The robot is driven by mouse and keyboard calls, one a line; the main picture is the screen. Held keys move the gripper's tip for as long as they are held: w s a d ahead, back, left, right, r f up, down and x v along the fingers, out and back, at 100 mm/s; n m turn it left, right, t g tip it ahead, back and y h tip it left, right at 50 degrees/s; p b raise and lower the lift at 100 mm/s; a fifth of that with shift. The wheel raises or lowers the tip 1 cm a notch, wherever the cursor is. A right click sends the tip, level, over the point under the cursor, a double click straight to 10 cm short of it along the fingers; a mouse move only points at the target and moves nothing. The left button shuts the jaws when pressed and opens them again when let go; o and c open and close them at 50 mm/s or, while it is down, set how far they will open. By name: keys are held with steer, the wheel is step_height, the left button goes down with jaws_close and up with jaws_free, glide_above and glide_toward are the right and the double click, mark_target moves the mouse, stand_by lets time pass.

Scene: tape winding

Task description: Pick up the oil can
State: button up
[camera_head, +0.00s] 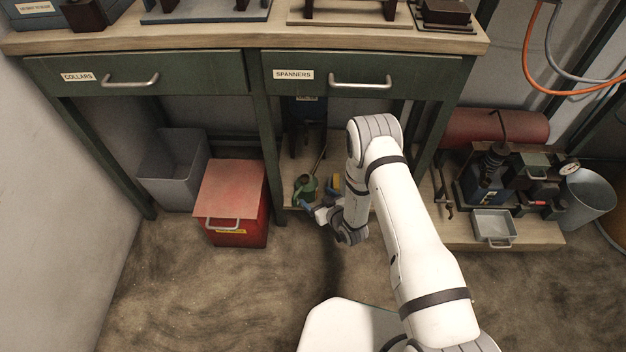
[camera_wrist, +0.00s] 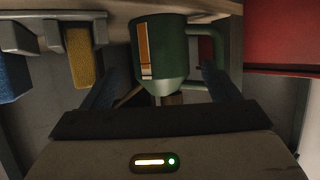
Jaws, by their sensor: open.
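The oil can (camera_head: 303,190) is dark green with a thin spout rising to the right, standing on the low shelf under the workbench. In the wrist view, which looks upside down, the oil can (camera_wrist: 170,45) shows large, with an orange and white label and a handle on the right. My gripper (camera_wrist: 158,75) is open, with its blue fingers apart on either side of the can's narrowing part. I cannot tell whether either finger touches it. In the head view my gripper (camera_head: 314,210) is low in front of the shelf, beside the can and partly hidden by its own wrist.
A yellow block-like item (camera_head: 334,183) stands right of the can; it also shows in the wrist view (camera_wrist: 80,58). A red box (camera_head: 232,205) and a grey bin (camera_head: 172,172) stand left. The bench drawers (camera_head: 365,88) hang above. The floor in front is clear.

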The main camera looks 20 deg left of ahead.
mark_target(308, 188)
steer(key=b+x, duration=0.3)
steer(key=x, duration=0.4)
steer(key=shift+s+f, duration=0.1)
steer(key=shift+w+a, duration=0.2)
steer(key=shift+a, duration=0.05)
steer(key=c, duration=0.9)
